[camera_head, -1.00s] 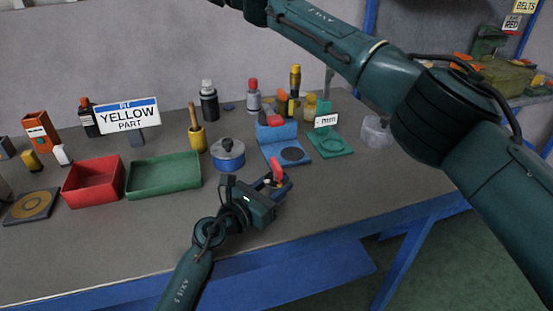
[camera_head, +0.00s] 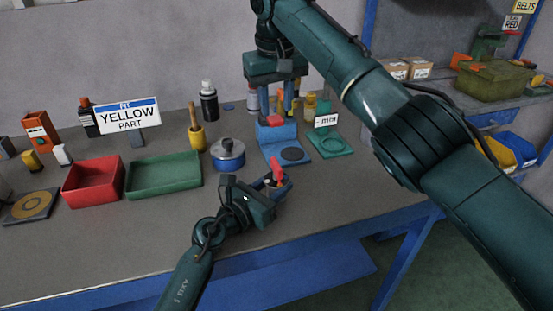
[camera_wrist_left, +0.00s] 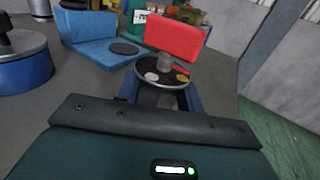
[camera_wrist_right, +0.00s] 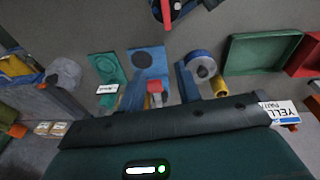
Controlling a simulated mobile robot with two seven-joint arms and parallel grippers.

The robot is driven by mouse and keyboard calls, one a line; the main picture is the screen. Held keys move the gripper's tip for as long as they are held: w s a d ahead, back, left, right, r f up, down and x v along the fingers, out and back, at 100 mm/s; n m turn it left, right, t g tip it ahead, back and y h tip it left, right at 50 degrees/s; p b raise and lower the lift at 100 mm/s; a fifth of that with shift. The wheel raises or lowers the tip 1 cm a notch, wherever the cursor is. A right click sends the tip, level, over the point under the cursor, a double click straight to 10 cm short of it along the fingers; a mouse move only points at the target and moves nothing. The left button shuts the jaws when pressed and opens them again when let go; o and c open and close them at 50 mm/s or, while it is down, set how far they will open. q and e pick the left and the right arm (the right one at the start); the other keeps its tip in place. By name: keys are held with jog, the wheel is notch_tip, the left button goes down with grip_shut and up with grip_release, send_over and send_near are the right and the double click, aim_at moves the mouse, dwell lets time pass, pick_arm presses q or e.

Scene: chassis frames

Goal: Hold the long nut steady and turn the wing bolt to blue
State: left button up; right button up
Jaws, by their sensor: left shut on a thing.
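The red wing bolt (camera_head: 276,170) stands upright above my left gripper (camera_head: 274,186) near the table's front edge. In the left wrist view the red wing (camera_wrist_left: 172,38) rises over a dark round dial (camera_wrist_left: 150,84) with white, yellow and red marks; no blue mark is clear. My left gripper is shut on the long nut (camera_wrist_left: 166,98) below the dial; the nut is mostly hidden between the fingers. My right gripper (camera_head: 276,98) hangs fingers down over the back of the table, open and empty, away from the bolt. The bolt shows at the right wrist view's top edge (camera_wrist_right: 166,14).
A blue stand (camera_head: 270,154) with a red block and a green stand (camera_head: 334,150) lie behind the bolt. A blue pot (camera_head: 228,158), green tray (camera_head: 165,187) and red tray (camera_head: 92,190) are to the left. Bottles stand at the back. The front table strip is clear.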

aim_at(277, 163)
jog(key=s+f, duration=0.1)
jog(key=f, duration=0.3)
jog(key=s+f+g, duration=0.1)
jog(key=f, duration=0.3)
jog(key=s+f+g, duration=0.1)
jog(key=f, duration=0.3)
jog(key=shift+f+m, duration=0.25)
jog(key=shift+m, duration=0.15)
grip_shut()
